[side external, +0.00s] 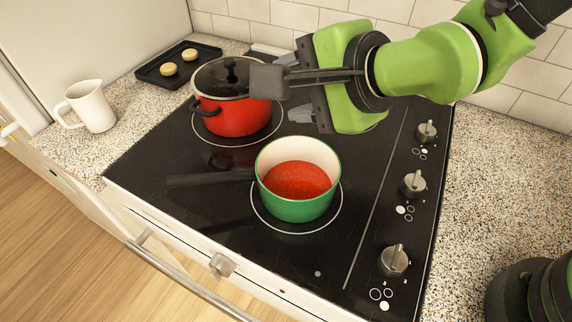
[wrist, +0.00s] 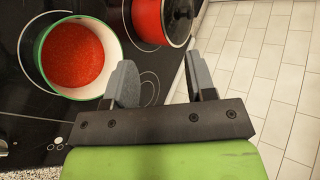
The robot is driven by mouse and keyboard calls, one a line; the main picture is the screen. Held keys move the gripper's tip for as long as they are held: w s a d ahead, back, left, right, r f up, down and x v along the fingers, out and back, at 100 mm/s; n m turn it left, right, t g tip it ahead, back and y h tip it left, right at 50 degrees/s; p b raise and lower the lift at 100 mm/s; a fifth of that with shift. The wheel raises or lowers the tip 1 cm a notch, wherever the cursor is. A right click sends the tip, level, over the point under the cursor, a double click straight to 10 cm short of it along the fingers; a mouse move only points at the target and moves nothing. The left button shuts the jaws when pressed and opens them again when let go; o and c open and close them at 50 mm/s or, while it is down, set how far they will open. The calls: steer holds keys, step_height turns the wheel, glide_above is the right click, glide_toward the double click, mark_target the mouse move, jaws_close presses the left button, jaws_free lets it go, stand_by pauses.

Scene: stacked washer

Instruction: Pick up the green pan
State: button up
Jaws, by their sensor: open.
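The green pan (side external: 302,208) sits upright on the front burner of the black cooktop in the side view. It has a cream inside, holds red sauce, and its dark handle (side external: 210,180) points left. My gripper (side external: 290,88) is above and behind the pan, apart from it, with its fingers pointing left toward the red pot. In the wrist view the two grey fingers of my gripper (wrist: 160,72) are spread with nothing between them. The pan (wrist: 117,76) shows at the upper left there, beside the fingers; its handle is out of that view.
A red pot with a glass lid (side external: 238,116) stands on the back burner, close to my gripper. A white mug (side external: 92,107) and a dark tray (side external: 151,73) with two round pieces are on the left counter. Knobs (side external: 393,260) line the cooktop's right side.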

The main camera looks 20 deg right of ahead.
mark_target(210, 181)
steer(key=a+f, duration=0.3)
steer(key=f, duration=0.1)
steer(key=s+a+f+m+y, duration=0.1)
steer(key=a+f, duration=0.3)
steer(key=a+f+m+t, duration=0.1)
steer(key=a+f, duration=0.2)
steer(key=f, duration=0.2)
steer(key=shift+s+a+y, duration=0.2)
steer(key=shift+s+y, duration=0.2)
steer(key=shift+a+x, duration=0.3)
steer(key=shift+x, duration=1.55)
steer(key=shift+w+a+f, duration=0.1)
steer(key=shift+w+a, duration=0.3)
steer(key=shift+w, duration=0.15)
jaws_close()
